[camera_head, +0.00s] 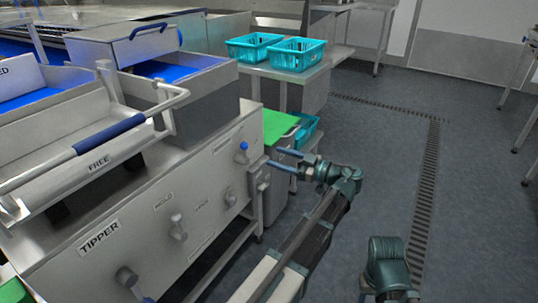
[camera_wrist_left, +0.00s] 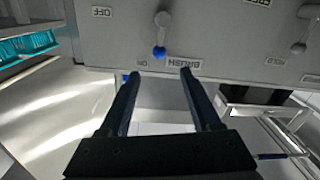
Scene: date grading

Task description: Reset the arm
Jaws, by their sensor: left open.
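My left gripper (camera_head: 273,157) is in the middle of the head view, with its two fingers apart and pointing left toward the front panel of the tipper machine (camera_head: 205,180). It holds nothing. In the left wrist view, its fingertips (camera_wrist_left: 160,73) are spread below a small lever with a blue end (camera_wrist_left: 159,52), beside a BRUSH label (camera_wrist_left: 183,63). The wrist picture appears upside down. In the head view the same blue-ended lever (camera_head: 243,147) stands upright on the panel, left of the fingers and clear of them.
More levers, one by the HOLD label (camera_head: 177,227), sit lower left on the panel. A tipping tray with a blue-gripped handle (camera_head: 108,133) projects above. Two teal baskets (camera_head: 254,48) stand on a steel bench behind. A green board (camera_head: 279,125) lies beyond the gripper. Open floor (camera_head: 390,130) lies right.

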